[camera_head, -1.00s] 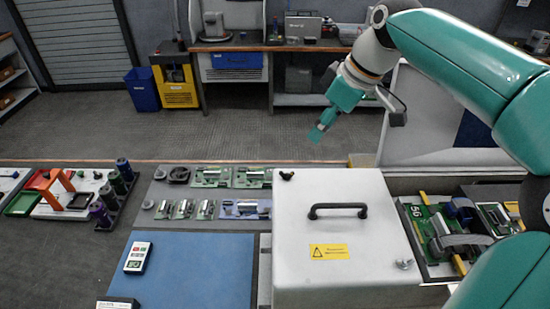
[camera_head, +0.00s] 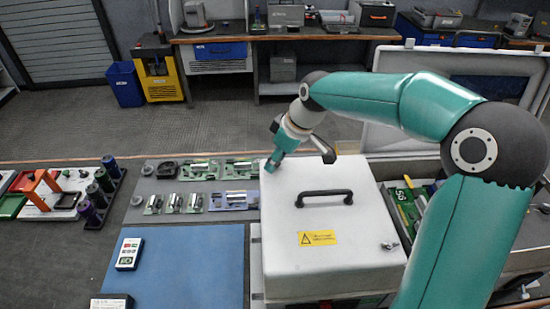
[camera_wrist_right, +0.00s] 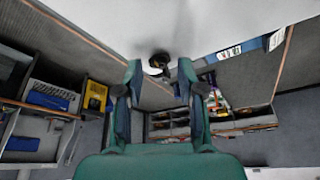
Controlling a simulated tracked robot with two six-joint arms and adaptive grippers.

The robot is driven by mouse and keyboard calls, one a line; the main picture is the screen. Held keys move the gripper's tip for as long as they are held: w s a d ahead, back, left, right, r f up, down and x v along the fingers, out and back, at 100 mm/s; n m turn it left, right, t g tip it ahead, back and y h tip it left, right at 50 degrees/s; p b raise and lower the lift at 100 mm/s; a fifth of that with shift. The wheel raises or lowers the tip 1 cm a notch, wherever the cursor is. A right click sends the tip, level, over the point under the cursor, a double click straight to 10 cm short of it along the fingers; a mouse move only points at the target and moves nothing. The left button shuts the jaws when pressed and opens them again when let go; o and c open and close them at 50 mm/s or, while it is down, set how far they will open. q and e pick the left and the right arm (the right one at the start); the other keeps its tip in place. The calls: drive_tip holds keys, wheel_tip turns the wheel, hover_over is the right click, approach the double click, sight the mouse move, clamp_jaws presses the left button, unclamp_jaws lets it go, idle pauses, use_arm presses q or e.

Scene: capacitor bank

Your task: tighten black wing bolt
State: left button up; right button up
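The white box lid (camera_head: 350,260) has a black handle (camera_head: 324,196) and a yellow warning label. My right gripper (camera_head: 270,165) is at the lid's far left corner in the head view and hides the black wing bolt there. In the right wrist view the black wing bolt (camera_wrist_right: 158,60) stands on the white surface, just beyond the gap between the fingertips. The right gripper (camera_wrist_right: 160,72) is open there, with one finger on each side of the gap. I cannot tell whether a finger touches the bolt. My left gripper is not in view.
Left of the box are several green circuit boards (camera_head: 240,169) and a blue mat (camera_head: 190,275) with a meter (camera_head: 129,253) on it. A rack of dark cylinders (camera_head: 103,183) stands farther left. A raised white panel stands behind my right arm.

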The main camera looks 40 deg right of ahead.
drive_tip(key=shift+w+f, duration=0.1)
drive_tip(key=shift+f, duration=0.2)
